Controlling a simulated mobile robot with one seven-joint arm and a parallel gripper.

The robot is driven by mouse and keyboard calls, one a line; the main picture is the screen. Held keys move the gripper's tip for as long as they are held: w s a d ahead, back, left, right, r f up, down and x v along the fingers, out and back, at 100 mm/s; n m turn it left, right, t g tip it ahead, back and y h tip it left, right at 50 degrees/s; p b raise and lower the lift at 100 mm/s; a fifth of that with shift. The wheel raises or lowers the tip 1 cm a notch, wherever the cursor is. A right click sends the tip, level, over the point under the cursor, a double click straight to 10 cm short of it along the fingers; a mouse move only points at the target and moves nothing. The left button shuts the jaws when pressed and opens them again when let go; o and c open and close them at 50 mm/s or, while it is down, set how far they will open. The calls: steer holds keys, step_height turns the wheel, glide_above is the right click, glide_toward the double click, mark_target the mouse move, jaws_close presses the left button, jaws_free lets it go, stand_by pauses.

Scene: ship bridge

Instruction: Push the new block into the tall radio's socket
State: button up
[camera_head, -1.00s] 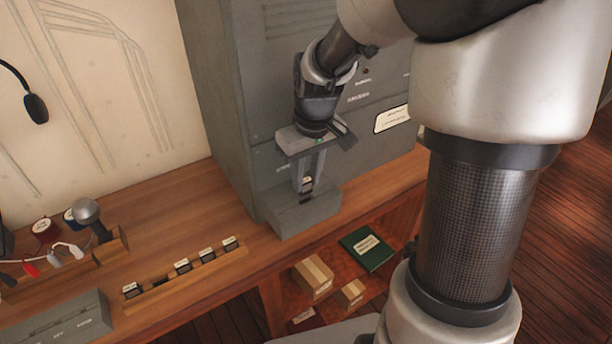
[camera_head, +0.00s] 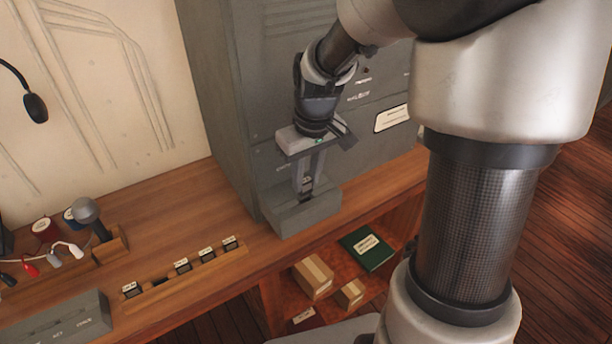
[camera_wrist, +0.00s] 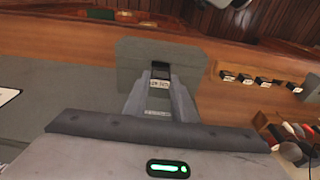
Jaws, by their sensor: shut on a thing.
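The tall radio (camera_head: 232,110) is the grey cabinet at the back of the wooden desk. A grey socket housing (camera_head: 290,222) juts out from its lower front, and it also shows in the wrist view (camera_wrist: 135,75). My gripper (camera_head: 305,192) points down over this housing, its fingers shut on a small dark block with a white label. The block (camera_wrist: 160,78) shows between the fingertips in the wrist view, at the top of the housing. How deep the block sits in the socket is hidden by the fingers.
A wooden rack (camera_head: 200,270) with several labelled blocks lies left of the radio. A microphone (camera_head: 88,212) and coloured clips stand further left. Cardboard boxes (camera_head: 313,277) and a green book (camera_head: 367,248) sit on a shelf below.

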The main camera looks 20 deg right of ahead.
steer(key=shift+f+b, duration=1.15)
steer(key=shift+f, duration=0.4)
stand_by(3.1)
steer(key=o, duration=1.1)
step_height(320, 180, up, 17)
steer(key=s, duration=0.2)
steer(key=shift+s+d+p, duration=0.3)
steer(key=shift+d+p, duration=0.05)
steer(key=shift+d, duration=0.05)
steer(key=shift+r, duration=0.1)
steer(key=s+f+m+t, duration=0.1)
steer(key=s+m+t, duration=0.2)
steer(key=s, duration=1.2)
steer(key=shift+s+a+m+t+h+p, duration=0.25)
steer(key=shift+a+m+t+h+p, duration=0.05)
steer(key=shift+a+t, duration=0.15)
